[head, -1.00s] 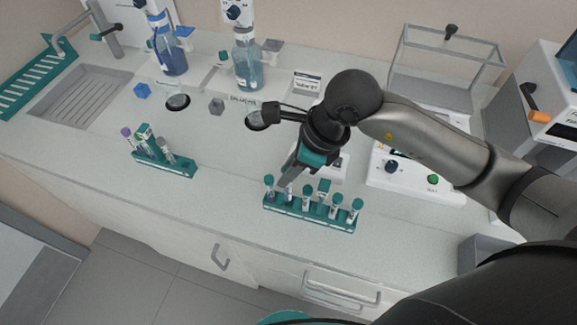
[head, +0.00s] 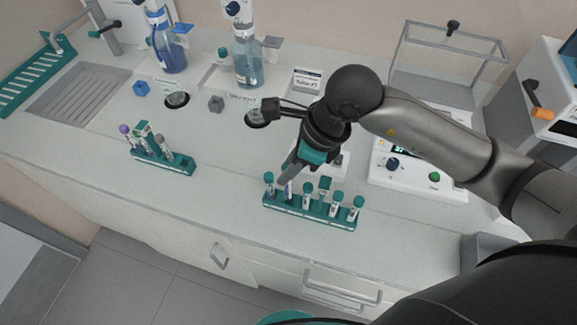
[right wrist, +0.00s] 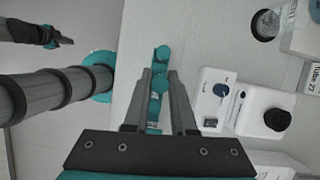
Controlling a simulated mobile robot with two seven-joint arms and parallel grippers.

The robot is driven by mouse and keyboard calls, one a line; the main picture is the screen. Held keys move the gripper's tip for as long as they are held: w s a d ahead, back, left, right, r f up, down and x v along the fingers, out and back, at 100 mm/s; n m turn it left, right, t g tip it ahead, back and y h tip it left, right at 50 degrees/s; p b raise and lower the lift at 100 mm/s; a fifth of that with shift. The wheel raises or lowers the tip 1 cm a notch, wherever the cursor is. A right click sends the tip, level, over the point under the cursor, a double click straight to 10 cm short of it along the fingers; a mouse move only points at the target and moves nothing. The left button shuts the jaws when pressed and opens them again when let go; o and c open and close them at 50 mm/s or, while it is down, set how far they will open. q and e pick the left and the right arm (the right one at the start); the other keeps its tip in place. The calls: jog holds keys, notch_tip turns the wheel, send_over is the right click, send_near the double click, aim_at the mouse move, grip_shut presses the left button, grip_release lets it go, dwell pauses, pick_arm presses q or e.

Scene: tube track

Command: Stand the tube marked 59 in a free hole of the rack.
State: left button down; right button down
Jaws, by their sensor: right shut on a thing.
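My right gripper (head: 287,176) points down at the left part of the front rack (head: 312,212), a teal rack with several teal-capped tubes. It is shut on a tube (head: 289,190), which seems to stand at the rack's second place from the left. I cannot tell if this tube is seated or lifted. In the right wrist view the fingers (right wrist: 159,85) close over the line of teal caps. No tube number is readable, so I cannot tell which tube is 59. My left gripper (right wrist: 50,38) shows small at the upper left of that view; its jaws are unclear.
A second teal rack (head: 180,165) at the left holds a few tubes, one purple-capped, with bare rack at its right end. Blue bottles (head: 247,65) stand behind. A white balance device (head: 400,172) is right of the front rack. The bench between the racks is clear.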

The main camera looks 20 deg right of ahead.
jog(key=shift+f, duration=0.1)
dwell(0.3)
jog(key=shift+f+b, duration=0.15)
jog(key=shift+b, duration=0.25)
jog(key=shift+f, duration=0.15)
jog(key=shift+f+b, duration=0.45)
jog(key=shift+b, duration=0.2)
jog(key=shift+f, duration=0.15)
jog(key=shift+f+b, duration=0.5)
jog(key=shift+b, duration=0.25)
jog(key=c, duration=0.7)
grip_release()
jog(key=shift+o, duration=0.2)
